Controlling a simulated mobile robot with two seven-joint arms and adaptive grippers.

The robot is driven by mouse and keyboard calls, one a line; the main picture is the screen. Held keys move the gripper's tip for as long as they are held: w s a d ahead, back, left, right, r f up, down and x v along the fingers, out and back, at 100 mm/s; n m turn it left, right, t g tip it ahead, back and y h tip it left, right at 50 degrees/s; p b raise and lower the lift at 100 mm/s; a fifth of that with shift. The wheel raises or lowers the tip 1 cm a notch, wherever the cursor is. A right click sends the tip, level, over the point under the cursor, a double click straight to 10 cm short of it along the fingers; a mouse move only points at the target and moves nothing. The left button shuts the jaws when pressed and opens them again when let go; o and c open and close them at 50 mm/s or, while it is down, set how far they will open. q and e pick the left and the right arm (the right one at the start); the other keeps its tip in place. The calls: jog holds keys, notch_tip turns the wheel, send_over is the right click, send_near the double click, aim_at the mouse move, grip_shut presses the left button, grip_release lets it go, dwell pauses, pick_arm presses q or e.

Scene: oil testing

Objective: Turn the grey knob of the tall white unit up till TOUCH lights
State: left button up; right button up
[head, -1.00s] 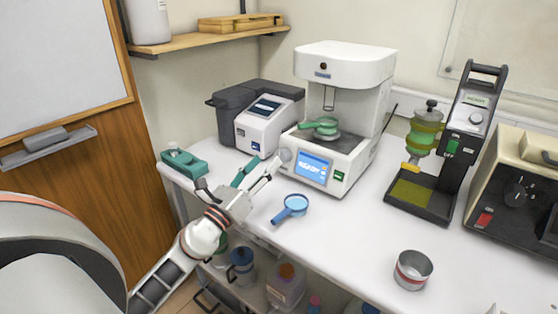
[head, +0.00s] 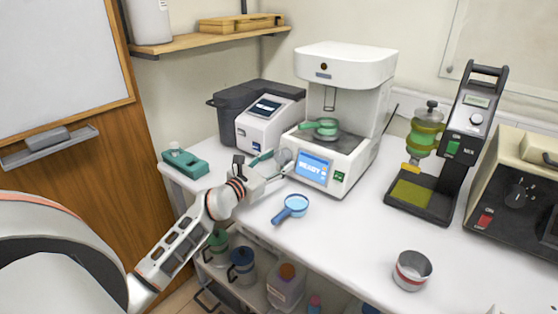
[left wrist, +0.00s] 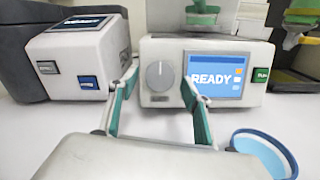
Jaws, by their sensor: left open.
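The tall white unit (head: 345,70) stands on the white bench with a blue screen (head: 314,167) on its front, which reads READY. Its grey round knob (left wrist: 160,75) is left of the screen, with its white mark near the top; it also shows in the head view (head: 284,156). My left gripper (head: 277,163) is open in front of the unit. In the left wrist view its teal-padded fingers (left wrist: 160,83) stand on either side of the knob, the right one overlapping the screen's left edge. I cannot tell whether they touch the knob. My right gripper is not in view.
A smaller grey-and-white device (head: 262,125) stands just left of the unit. A blue magnifier-like tool (head: 292,207) lies in front. A teal block (head: 184,162) sits at the bench's left corner. A metal cup (head: 412,270) and a dark stand (head: 440,190) are to the right.

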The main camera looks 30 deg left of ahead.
pick_arm(q)
jog(key=shift+w, duration=0.55)
jog(key=c, duration=1.1)
